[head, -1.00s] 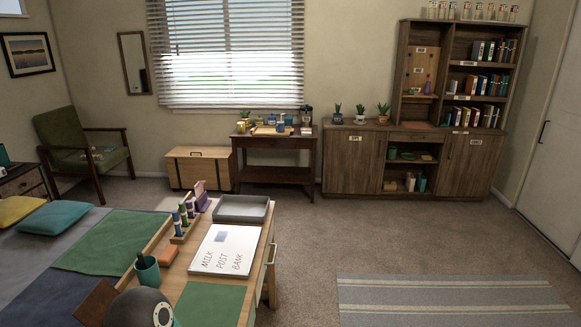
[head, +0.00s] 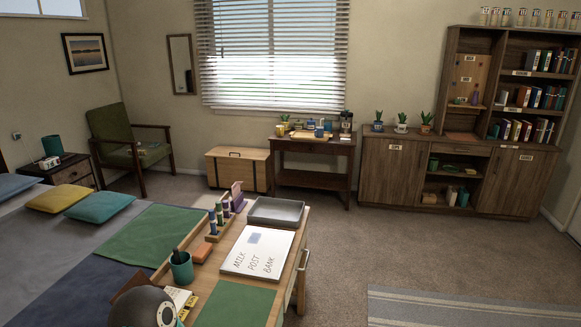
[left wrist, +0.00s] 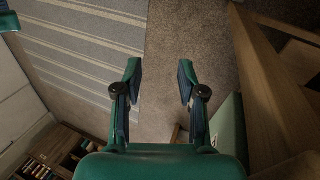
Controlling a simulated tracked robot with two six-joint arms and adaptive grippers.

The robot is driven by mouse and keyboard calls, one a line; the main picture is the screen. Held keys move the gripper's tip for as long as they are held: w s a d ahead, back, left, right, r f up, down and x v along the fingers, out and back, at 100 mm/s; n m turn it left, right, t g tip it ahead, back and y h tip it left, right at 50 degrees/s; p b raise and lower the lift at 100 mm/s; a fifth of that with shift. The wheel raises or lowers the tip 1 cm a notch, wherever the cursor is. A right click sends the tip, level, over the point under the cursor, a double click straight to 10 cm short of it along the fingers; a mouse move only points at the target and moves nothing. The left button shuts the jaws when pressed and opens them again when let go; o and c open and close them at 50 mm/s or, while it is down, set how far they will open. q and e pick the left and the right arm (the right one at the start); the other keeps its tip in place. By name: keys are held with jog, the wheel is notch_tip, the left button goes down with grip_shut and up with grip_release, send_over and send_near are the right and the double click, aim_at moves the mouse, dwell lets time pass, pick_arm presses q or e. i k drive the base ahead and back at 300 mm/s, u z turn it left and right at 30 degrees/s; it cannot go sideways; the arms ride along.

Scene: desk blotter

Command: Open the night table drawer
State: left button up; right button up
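The night table (head: 62,171) is a dark wooden piece beside the bed at the far left of the head view. Its drawer front (head: 72,174) faces right and looks closed, though it is small at this distance. A clock and a teal cup stand on its top. My left gripper (left wrist: 160,80) shows in the left wrist view with its two fingers apart and nothing between them, over the carpet. It is far from the night table.
A desk with a whiteboard (head: 258,252), a grey tray (head: 276,212) and a pencil cup (head: 181,268) stands close in front. The bed (head: 60,245) lies left of it. A green armchair (head: 125,140) stands near the night table. Carpet is open to the right.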

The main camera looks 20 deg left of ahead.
aim_at(67, 176)
jog(key=z, duration=0.05)
jog(key=k, duration=0.3)
jog(key=z, duration=0.35)
jog(key=i, duration=5.15)
jog(key=u, duration=0.05)
